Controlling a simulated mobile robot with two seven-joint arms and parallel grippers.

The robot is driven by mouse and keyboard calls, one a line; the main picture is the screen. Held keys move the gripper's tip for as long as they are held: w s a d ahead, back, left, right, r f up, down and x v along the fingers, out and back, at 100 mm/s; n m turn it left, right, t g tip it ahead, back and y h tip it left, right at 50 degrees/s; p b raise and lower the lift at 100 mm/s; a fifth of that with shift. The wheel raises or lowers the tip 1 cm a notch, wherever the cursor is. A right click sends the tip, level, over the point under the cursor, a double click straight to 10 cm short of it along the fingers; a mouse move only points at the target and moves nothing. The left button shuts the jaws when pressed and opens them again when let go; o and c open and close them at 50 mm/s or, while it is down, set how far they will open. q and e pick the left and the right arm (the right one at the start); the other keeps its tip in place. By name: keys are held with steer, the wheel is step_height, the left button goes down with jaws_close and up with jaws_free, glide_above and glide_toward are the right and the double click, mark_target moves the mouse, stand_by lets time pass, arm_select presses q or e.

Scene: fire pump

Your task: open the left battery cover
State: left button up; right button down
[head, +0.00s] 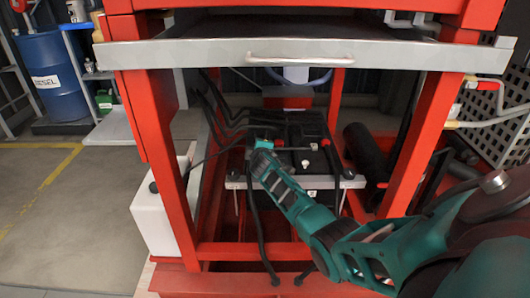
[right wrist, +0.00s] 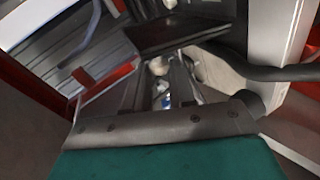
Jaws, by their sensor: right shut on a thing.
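The black battery (head: 315,160) sits low inside the red frame, behind the clamp bar. The left battery cover (head: 264,132) is a dark piece at the battery's left end, partly hidden by my right gripper. My right gripper (head: 262,145) reaches in from the lower right, with its tip at this cover. How far the cover is lifted is hard to tell. My left gripper is not in view.
A grey panel with a handle (head: 300,57) spans the frame above the battery. Red posts (head: 160,150) stand on both sides. Black cables (head: 212,108) run at the battery's left. A white box (head: 160,210) stands left; a black cylinder (head: 362,150) lies right.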

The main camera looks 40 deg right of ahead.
steer(key=shift+w+a+f+n, duration=0.1)
steer(key=shift+w+a+n, duration=0.15)
steer(key=shift+a+n, duration=0.15)
steer(key=shift+h, duration=0.3)
steer(key=c, duration=1)
jaws_free()
steer(key=p+v, duration=0.5)
steer(key=v, duration=0.8)
steer(key=shift+r+p, duration=0.2)
steer(key=shift+p, duration=0.15)
steer(key=shift+w+d, duration=0.1)
steer(key=shift+w, duration=0.05)
